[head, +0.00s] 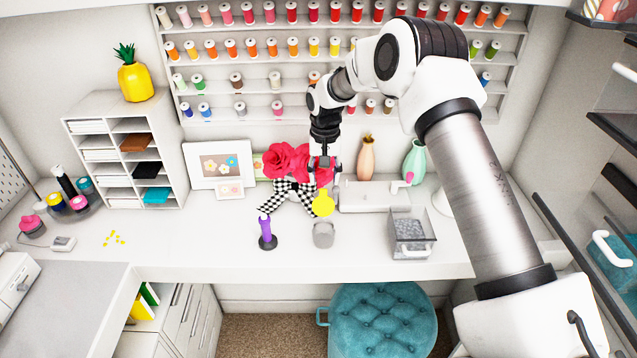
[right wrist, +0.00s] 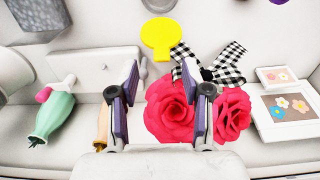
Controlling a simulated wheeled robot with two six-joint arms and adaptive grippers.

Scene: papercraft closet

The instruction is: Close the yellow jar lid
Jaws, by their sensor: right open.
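The yellow jar lid (head: 323,204) is a flat round disc with a narrower tab. It shows just behind the greyish glass jar (head: 323,235), off the jar's mouth, so the jar stands open. In the right wrist view the lid (right wrist: 160,35) lies beyond the fingertips, near the top middle, with the jar (right wrist: 158,3) cut off by the top edge. My right gripper (head: 323,172) is open and empty, behind and above the lid and apart from it. Its two fingers (right wrist: 167,88) point toward the lid side. My left gripper is not in view.
Red paper roses (right wrist: 170,107) with a checkered bow (right wrist: 215,68) lie beside the gripper. A purple-handled tool (head: 267,231) stands left of the jar, and a clear bin (head: 412,236) stands right. The desk's front edge is close before the jar.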

